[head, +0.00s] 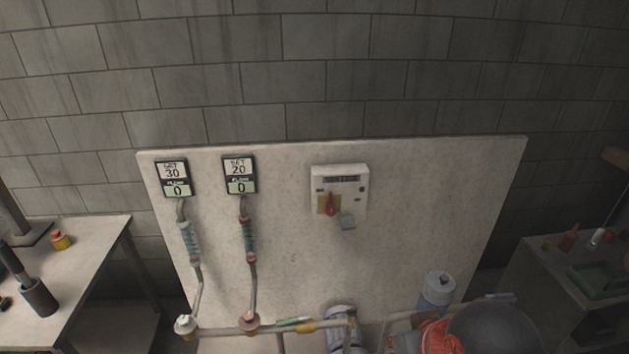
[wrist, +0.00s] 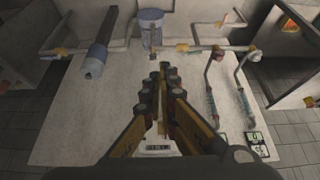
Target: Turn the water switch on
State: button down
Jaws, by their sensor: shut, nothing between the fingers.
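The water switch is a white box (head: 339,192) on the upright pale panel (head: 430,210), right of the two displays in the head view. In the wrist view, where the panel appears upside down, part of the white box (wrist: 158,147) shows behind my gripper; the red handle is hidden there. My gripper (wrist: 163,70) is shut and empty, with its fingers in front of the panel. I cannot make out my gripper's fingers in the head view.
Two displays (head: 173,179) (head: 240,175) both read flow 0, with set values 30 and 20. Flow tubes and a pipe (head: 225,330) run below them. A blue-grey cylinder (head: 437,291) stands lower right. Benches flank the panel. The panel around the box is mostly clear.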

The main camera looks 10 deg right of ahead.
aim_at(330, 210)
jog(key=i+l+u, duration=0.1)
jog(key=i+u, duration=0.35)
jog(key=i, duration=0.45)
